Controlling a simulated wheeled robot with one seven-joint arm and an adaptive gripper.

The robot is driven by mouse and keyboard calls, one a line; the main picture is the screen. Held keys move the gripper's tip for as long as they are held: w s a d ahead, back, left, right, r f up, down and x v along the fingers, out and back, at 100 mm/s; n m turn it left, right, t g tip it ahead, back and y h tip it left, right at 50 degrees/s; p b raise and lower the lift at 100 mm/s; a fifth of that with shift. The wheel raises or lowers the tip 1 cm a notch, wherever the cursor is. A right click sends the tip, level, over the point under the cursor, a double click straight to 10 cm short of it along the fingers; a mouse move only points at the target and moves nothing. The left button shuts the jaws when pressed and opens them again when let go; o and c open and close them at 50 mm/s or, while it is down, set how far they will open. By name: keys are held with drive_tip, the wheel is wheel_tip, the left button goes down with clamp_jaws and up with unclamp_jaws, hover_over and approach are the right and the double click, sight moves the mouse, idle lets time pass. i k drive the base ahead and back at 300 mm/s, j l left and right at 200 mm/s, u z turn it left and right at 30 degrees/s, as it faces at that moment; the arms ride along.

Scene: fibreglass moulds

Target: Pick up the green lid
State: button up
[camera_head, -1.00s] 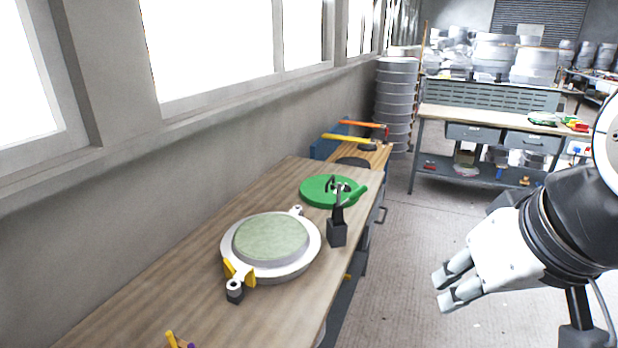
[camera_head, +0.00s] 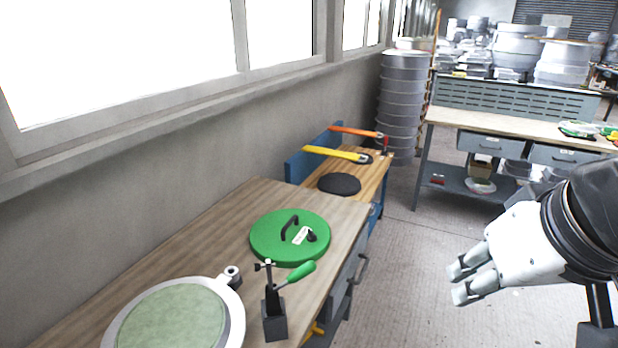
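The green lid (camera_head: 268,243) is a round disc with a black handle, a white label and a small black knob on top. It lies flat near the far end of the wooden workbench (camera_head: 190,238). My gripper (camera_head: 455,282) is at the right, over the floor beyond the bench's edge, well apart from the lid. Its two fingers point left with a small gap between them; nothing shows between them.
A toggle clamp with a green grip (camera_head: 274,312) stands just in front of the lid. A round mould with a pale green face (camera_head: 172,325) lies nearer. Beyond the lid, a lower bench holds a black disc (camera_head: 339,184) and a yellow-handled tool (camera_head: 335,153). Floor (camera_head: 420,250) is clear.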

sight(279, 236)
drive_tip(key=i+l+u, duration=0.7)
drive_tip(key=l+u, duration=0.15)
drive_tip(key=l, duration=0.2)
drive_tip(key=u, duration=1.15)
